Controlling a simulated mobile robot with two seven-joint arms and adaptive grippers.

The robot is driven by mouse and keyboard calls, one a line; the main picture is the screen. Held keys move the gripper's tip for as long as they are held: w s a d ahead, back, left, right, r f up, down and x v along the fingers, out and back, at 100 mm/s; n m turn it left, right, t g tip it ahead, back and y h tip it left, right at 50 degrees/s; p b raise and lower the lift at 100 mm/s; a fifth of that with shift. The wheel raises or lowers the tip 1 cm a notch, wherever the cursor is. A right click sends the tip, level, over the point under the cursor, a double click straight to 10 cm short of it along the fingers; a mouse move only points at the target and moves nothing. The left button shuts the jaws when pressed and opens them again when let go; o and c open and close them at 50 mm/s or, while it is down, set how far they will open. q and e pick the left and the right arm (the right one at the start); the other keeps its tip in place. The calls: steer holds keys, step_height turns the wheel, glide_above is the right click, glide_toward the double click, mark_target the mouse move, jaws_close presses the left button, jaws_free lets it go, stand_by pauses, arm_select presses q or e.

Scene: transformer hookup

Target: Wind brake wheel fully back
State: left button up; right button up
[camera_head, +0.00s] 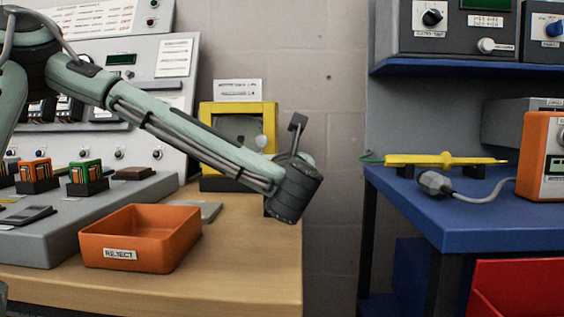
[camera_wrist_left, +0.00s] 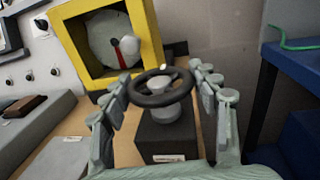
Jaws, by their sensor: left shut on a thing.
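The brake wheel (camera_wrist_left: 163,88) is a black handwheel in the left wrist view. It sits on a grey hub on top of a dark box (camera_wrist_left: 168,137) with a white label. My left gripper (camera_wrist_left: 160,78) has its jointed fingers on either side of the wheel and is shut on its rim. In the head view my left wrist hides the wheel and the fingers. Behind the wheel stands a yellow-framed dial (camera_wrist_left: 113,42) with a red mark and a pale knob; its yellow frame (camera_head: 209,115) also shows in the head view. My right gripper is not in view.
An orange REJECT bin (camera_head: 140,240) stands on the wooden bench (camera_head: 262,275), left of my wrist. A grey console (camera_head: 40,238) is further left. A gap separates the bench from the blue table (camera_head: 415,205), which holds a yellow probe (camera_head: 440,161).

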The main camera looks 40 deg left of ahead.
arm_select(q)
steer(key=shift+s+f, duration=0.1)
steer(key=shift+f, duration=0.15)
steer(key=o, duration=1.2)
steer(key=shift+r, duration=0.15)
steer(key=shift+d, duration=0.1)
steer(key=v, duration=1.2)
steer(key=shift+s+r, duration=0.1)
